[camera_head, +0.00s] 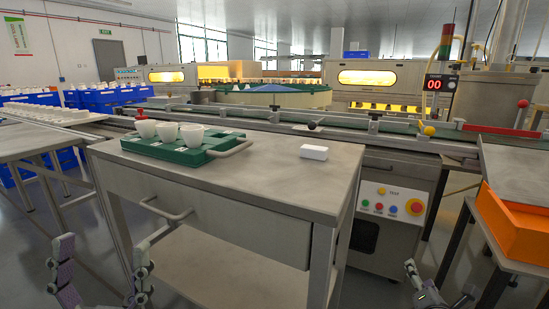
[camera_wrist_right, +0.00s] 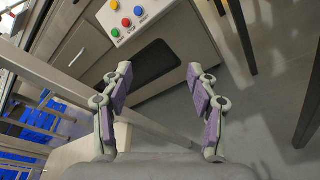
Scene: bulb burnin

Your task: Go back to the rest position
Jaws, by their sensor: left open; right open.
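My left gripper (camera_head: 101,272) is at the lower left of the head view, low in front of the steel cart. Its two fingers are spread and hold nothing. My right gripper (camera_head: 440,290) is at the bottom right of the head view, only partly in the picture, below the button panel. In the right wrist view my right gripper (camera_wrist_right: 160,100) shows two fingers wide apart with only floor and the machine's base between them. Both grippers are apart from every surface I can see.
A steel cart (camera_head: 260,190) carries a green tray (camera_head: 190,153) with several white cups and a white block (camera_head: 314,152). A button panel (camera_head: 393,200) is on the machine right of it. An orange bin (camera_head: 512,222) stands on the right table. A conveyor (camera_head: 340,133) runs behind.

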